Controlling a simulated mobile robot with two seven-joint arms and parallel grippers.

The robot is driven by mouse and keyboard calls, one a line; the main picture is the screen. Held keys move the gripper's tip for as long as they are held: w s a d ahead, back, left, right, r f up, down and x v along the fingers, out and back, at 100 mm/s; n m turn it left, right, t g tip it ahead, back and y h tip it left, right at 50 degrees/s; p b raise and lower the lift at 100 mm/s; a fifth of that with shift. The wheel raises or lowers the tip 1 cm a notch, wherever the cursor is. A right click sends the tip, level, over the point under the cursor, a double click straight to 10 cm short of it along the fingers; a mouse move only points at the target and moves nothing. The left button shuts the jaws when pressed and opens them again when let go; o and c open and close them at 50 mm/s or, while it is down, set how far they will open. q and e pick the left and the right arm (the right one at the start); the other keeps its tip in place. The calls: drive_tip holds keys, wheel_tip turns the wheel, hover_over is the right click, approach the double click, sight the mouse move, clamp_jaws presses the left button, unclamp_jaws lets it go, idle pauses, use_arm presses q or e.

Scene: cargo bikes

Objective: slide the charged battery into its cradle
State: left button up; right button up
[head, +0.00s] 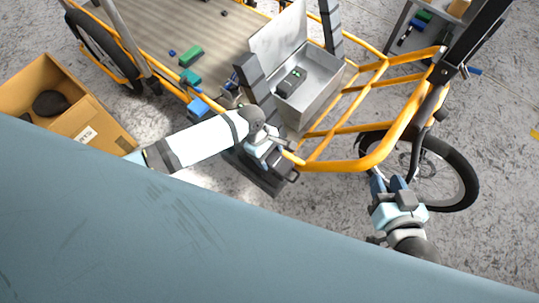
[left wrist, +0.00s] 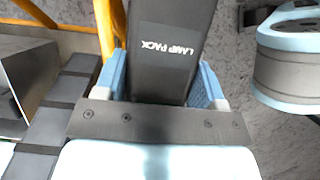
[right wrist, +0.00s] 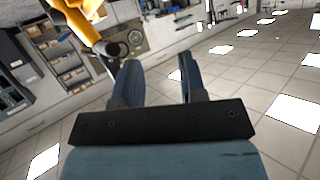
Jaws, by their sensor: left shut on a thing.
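My left gripper (left wrist: 165,85) is shut on a black block-shaped pack (left wrist: 165,55) with white lettering that seems to read "LAMP PACK". In the head view the left gripper (head: 264,150) is beside the orange bike frame, and the dark pack (head: 262,178) shows partly below it. Whether this pack is the charged battery, I cannot tell. I cannot make out the cradle for certain; a dark segmented upright (head: 254,82) stands just beyond the gripper. My right gripper (head: 390,185) is open and empty; its spread fingers show in the right wrist view (right wrist: 158,85).
An open metal box (head: 312,98) with a small dark item (head: 291,81) sits beside the upright. Orange rails (head: 340,165) and a wheel (head: 460,180) lie to the right. A cardboard box (head: 98,130) stands left. Green (head: 191,55) and blue (head: 198,107) items lie near the deck.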

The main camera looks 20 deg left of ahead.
use_arm(q)
drive_tip(key=shift+f+b, duration=0.45)
drive_tip(key=shift+f, duration=1.55)
use_arm(e)
drive_tip(key=shift+a+r, duration=0.2)
drive_tip(key=shift+a, duration=0.05)
use_arm(q)
drive_tip(key=shift+f, duration=0.1)
use_arm(e)
drive_tip(key=shift+w+r, duration=0.15)
drive_tip(key=shift+r, duration=0.05)
use_arm(q)
drive_tip(key=shift+p, duration=0.35)
use_arm(e)
drive_tip(key=shift+r+t, duration=0.2)
drive_tip(key=shift+t, duration=0.1)
